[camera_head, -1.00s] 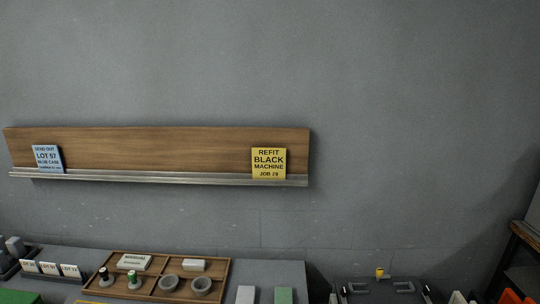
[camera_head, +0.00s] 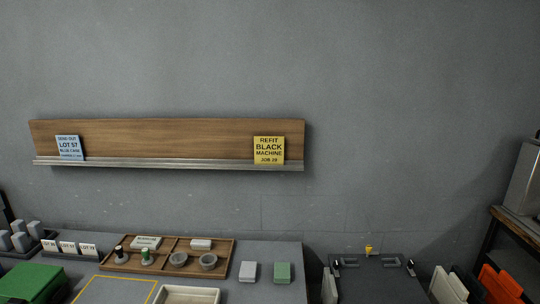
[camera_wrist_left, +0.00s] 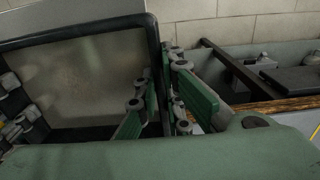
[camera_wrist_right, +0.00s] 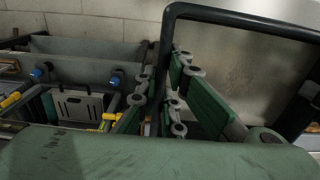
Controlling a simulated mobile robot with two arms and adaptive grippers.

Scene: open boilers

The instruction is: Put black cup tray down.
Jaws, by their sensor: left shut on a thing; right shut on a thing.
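The black cup tray shows in both wrist views as a black rim around a greyish flat inside; it is the black-rimmed tray (camera_wrist_left: 153,45) in the left wrist view and the black rim (camera_wrist_right: 168,50) in the right wrist view. My left gripper (camera_wrist_left: 163,74) is shut on one side of the rim, its green-padded fingers on either side of it. My right gripper (camera_wrist_right: 164,74) is shut on another part of the rim in the same way. What lies under the tray is hidden. The head view shows neither gripper nor the held tray.
The bench holds a wooden divided tray (camera_head: 128,267), a yellow-edged mat (camera_head: 92,298), a cream tray (camera_head: 190,289), a white block (camera_head: 248,271), a green block (camera_head: 283,272) and a green case (camera_head: 30,281). A dark unit (camera_head: 375,285) stands right of it. Orange panels (camera_head: 500,285) stand far right.

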